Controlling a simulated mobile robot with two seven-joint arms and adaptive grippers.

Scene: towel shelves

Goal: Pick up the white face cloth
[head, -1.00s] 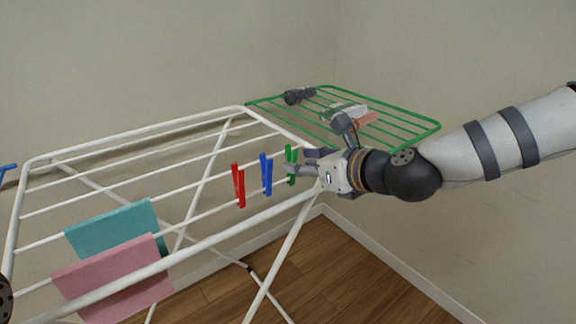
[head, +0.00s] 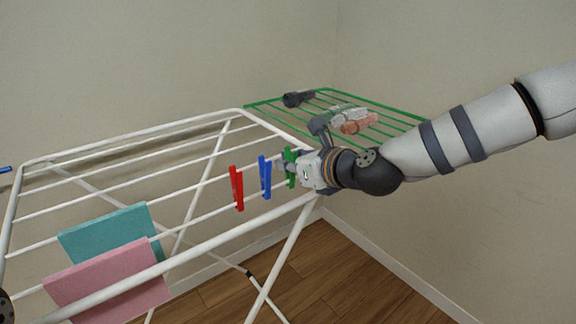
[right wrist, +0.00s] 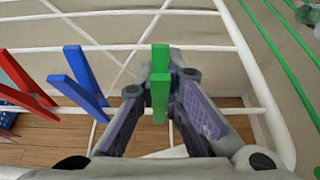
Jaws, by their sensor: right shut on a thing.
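My right gripper (head: 297,169) is at the front right of the white rack, shut on a green clothespin (head: 290,167). In the right wrist view, the green clothespin (right wrist: 160,85) stands between the two fingers (right wrist: 158,105). No cloth is in this gripper. A small whitish bundle (head: 347,114) lies on the green rack section behind it; I cannot tell whether it is the white face cloth. My left gripper is not in view.
A red clothespin (head: 237,188) and a blue clothespin (head: 265,176) sit left of the gripper on the white rack (head: 160,267). Teal (head: 105,232) and pink (head: 105,281) cloths hang there. The green section (head: 378,108) also holds dark (head: 298,99) and pinkish (head: 359,123) bundles.

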